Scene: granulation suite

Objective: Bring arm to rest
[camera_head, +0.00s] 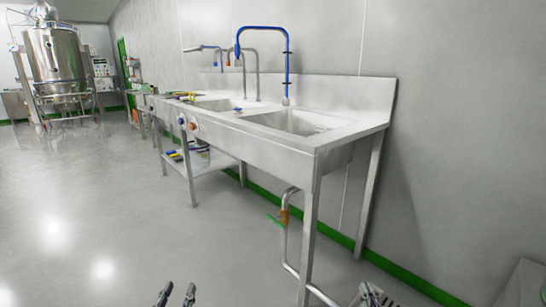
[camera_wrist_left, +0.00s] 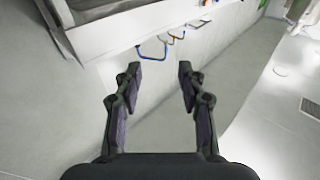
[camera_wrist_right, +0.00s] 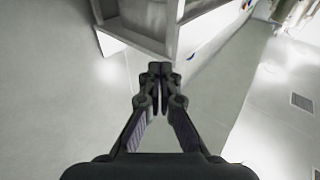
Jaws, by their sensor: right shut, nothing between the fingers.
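My left gripper (camera_head: 176,292) shows at the bottom edge of the head view, left of the sink bench. In the left wrist view my left gripper (camera_wrist_left: 157,72) has its fingers apart with nothing between them. My right gripper (camera_head: 372,293) shows only in part at the bottom of the head view, near the front leg of the bench. In the right wrist view my right gripper (camera_wrist_right: 159,72) has its fingertips together and holds nothing. Most of both arms is out of the head view.
A steel sink bench (camera_head: 271,142) with a blue tap (camera_head: 288,62) stands against the right wall. A steel vessel (camera_head: 56,57) stands far left. The grey floor (camera_head: 90,220) at left is clear.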

